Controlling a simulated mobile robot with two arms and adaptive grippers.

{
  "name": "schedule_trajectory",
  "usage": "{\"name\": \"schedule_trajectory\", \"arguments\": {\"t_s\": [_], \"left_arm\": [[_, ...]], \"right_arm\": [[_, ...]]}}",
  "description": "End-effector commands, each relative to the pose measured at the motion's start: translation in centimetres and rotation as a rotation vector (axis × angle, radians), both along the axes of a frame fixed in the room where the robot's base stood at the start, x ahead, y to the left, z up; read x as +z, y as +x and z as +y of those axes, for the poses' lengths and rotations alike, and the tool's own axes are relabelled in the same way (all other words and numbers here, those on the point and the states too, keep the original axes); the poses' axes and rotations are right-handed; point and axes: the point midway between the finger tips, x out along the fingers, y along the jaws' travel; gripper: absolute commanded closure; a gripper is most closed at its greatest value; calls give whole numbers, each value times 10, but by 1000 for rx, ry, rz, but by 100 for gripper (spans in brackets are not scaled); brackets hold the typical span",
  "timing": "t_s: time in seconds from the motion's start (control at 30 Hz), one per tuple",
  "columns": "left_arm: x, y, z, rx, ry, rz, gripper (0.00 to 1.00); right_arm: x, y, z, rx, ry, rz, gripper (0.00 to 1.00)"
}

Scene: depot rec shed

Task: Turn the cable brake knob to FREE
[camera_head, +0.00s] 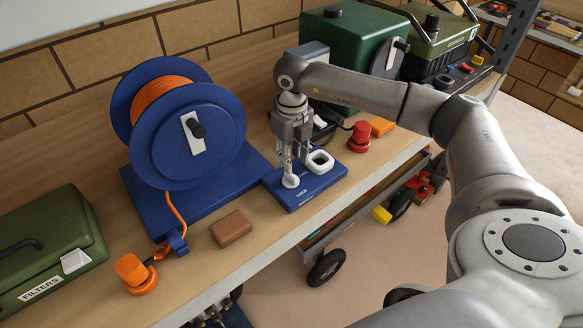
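A blue cable reel (221,131) wound with orange cable (165,88) stands on a blue base on the bench. At the base's right end is a blue brake plate (318,186) with a white "LOCK" label on its front part. A white rounded, loop-like part (321,161) shows on the plate, and a smaller white round part (291,181) shows left of it. My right gripper (294,165) points down over the plate, its fingers close to these white parts. The gripper hides part of the knob area, so the knob's pointing and any grip are unclear. My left gripper is out of view.
A red knob-like object (360,137) and an orange block (382,127) lie right of the plate. A brown block (232,229) and orange plug (135,273) lie near the front edge. Green cases stand at left (45,250) and behind (352,42).

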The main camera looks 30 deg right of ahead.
Motion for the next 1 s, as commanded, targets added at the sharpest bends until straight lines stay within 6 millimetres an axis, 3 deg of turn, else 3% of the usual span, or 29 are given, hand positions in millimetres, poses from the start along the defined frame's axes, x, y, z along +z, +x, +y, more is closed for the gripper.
{"name": "schedule_trajectory", "arguments": {"t_s": [0.3,0.7,1.0], "left_arm": [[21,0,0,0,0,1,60],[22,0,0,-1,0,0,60],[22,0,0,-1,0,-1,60]], "right_arm": [[-49,0,1,0,2,2,65],[-60,0,1,1,2,-2,65],[-60,0,1,1,2,-2,100]]}}
